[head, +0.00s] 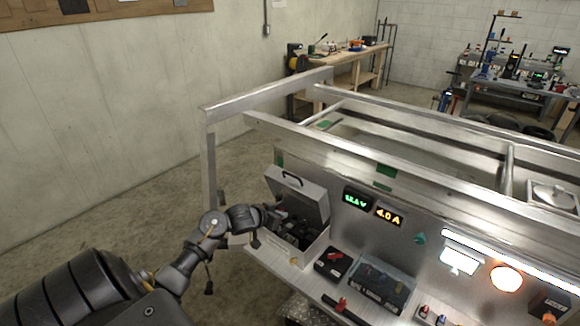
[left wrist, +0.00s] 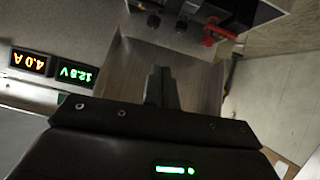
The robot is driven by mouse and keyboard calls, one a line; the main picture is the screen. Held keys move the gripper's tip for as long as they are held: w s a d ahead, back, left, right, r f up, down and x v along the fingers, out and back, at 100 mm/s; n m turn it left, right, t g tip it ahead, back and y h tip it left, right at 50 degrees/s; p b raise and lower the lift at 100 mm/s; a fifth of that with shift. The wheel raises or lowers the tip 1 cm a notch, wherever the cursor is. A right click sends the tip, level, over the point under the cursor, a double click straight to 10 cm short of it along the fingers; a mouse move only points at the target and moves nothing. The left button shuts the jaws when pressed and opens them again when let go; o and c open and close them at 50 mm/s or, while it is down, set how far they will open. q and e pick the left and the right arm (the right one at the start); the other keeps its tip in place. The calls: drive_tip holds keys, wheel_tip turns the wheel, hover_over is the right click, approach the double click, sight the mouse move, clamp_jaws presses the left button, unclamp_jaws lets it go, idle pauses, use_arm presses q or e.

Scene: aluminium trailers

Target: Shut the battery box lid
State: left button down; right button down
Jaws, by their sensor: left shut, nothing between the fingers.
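The battery box (head: 312,252) is an open metal box on the trailer's shelf, with dark contents inside. In the left wrist view the shut, empty fingers (left wrist: 160,88) are in front of a brushed metal panel, which looks like the lid (left wrist: 130,65). A battery with red and black terminals (left wrist: 208,30) shows at the top. My right gripper is not in view.
Green (head: 357,199) and orange (head: 389,216) readouts sit on the panel right of the lid. A black case (head: 332,264) and a clear-lidded box (head: 383,285) stand on the shelf right of the battery box. Trailer frame rails (head: 350,140) run behind. The floor at left is clear.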

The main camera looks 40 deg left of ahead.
use_arm(q)
wheel_tip(320, 180, up, 19)
drive_tip(key=w+a+t, duration=0.1)
drive_tip(key=a+t, duration=0.2)
drive_tip(key=p, duration=0.3)
hover_over(291, 175)
drive_tip(key=w, duration=0.1)
wheel_tip(291, 175, down, 3)
drive_tip(key=shift+d+r+m, duration=0.1)
drive_tip(key=shift+d+m, duration=0.05)
drive_tip(key=shift+m, duration=0.15)
drive_tip(key=shift+s+f+p, duration=0.25)
drive_tip(key=shift+f+p, duration=0.05)
drive_tip(key=shift+f, duration=0.35)
drive_tip(key=shift+s+f+p, duration=0.25)
drive_tip(key=shift+f+p, duration=0.05)
drive_tip(key=shift+f, duration=0.3)
drive_tip(key=shift+s+f, duration=0.35)
drive_tip(key=shift+s, duration=0.15)
drive_tip(key=shift+f, duration=0.2)
